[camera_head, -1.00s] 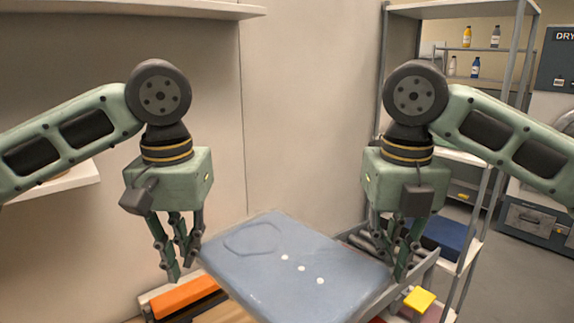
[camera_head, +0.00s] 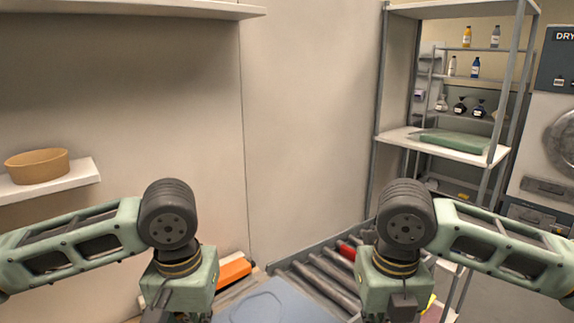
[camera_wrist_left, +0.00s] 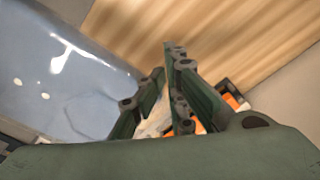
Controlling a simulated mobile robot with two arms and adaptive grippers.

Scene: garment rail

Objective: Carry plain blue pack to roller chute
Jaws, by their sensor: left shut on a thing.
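The light blue pack (camera_head: 275,305), flat with rounded corners, shows at the bottom edge between my two grippers; most of it is cut off. In the left wrist view the pack (camera_wrist_left: 60,75) fills the upper left, with pale dots and a glossy highlight, its edge at my fingers. My left gripper (camera_wrist_left: 163,78) is shut on the pack's edge. My right gripper (camera_head: 392,305) is right of the pack; its fingers are below the picture, so its grip is hidden. The roller chute (camera_head: 318,287), with grey rollers and rails, lies just beyond the pack, to the right.
A red item (camera_head: 346,250) lies on the rollers' far side. An orange item (camera_head: 234,271) lies by the wall, left of the chute. A metal shelf rack (camera_head: 440,140) with a green folded item (camera_head: 455,140) stands at the right. A tan bowl (camera_head: 37,165) sits on a left wall shelf.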

